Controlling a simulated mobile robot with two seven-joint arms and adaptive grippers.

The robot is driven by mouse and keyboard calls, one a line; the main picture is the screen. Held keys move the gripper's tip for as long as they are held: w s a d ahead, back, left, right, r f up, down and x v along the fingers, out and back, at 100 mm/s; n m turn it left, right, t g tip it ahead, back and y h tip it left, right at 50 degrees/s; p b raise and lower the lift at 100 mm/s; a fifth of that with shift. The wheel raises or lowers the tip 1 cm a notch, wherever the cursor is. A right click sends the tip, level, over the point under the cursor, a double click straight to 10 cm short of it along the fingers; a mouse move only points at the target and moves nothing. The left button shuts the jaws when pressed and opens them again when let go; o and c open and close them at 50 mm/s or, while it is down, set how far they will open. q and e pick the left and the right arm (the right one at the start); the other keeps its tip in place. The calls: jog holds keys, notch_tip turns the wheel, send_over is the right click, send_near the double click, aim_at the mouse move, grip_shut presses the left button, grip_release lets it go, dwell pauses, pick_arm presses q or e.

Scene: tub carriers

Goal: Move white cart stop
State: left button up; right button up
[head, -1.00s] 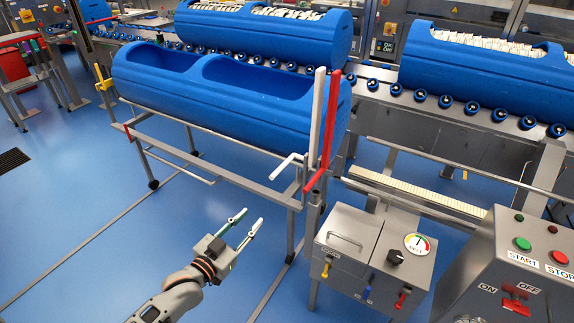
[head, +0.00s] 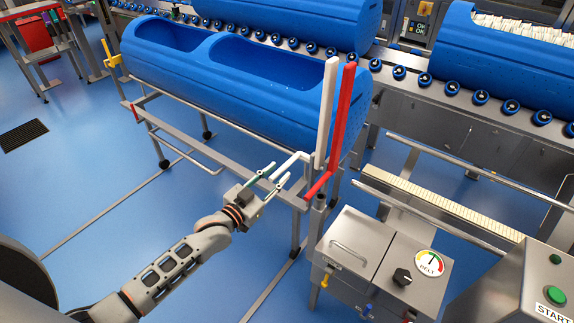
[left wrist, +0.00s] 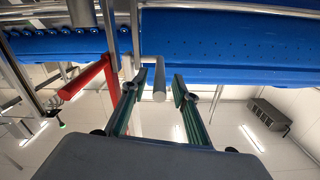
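The white cart stop (head: 326,115) stands upright at the right end of the cart (head: 225,165), with a bent lower handle sticking out toward the left. A red lever (head: 345,120) of similar shape stands just to its right. My left gripper (head: 280,172) is open at that white handle. In the left wrist view, the white handle's rod (left wrist: 159,82) shows between the two parted fingertips (left wrist: 160,84), apparently touching neither. The red lever (left wrist: 85,77) lies left of the fingers there. My right gripper is not in view.
A blue tub (head: 180,75) lies on the cart. Behind it runs a roller conveyor (head: 400,75) with more blue tubs. A metal control box (head: 370,255) with a dial stands close on the right. Blue floor is open at left.

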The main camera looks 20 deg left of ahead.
aim_at(285, 164)
pick_arm(q)
jog(key=x, duration=0.5)
jog(key=shift+s, duration=0.1)
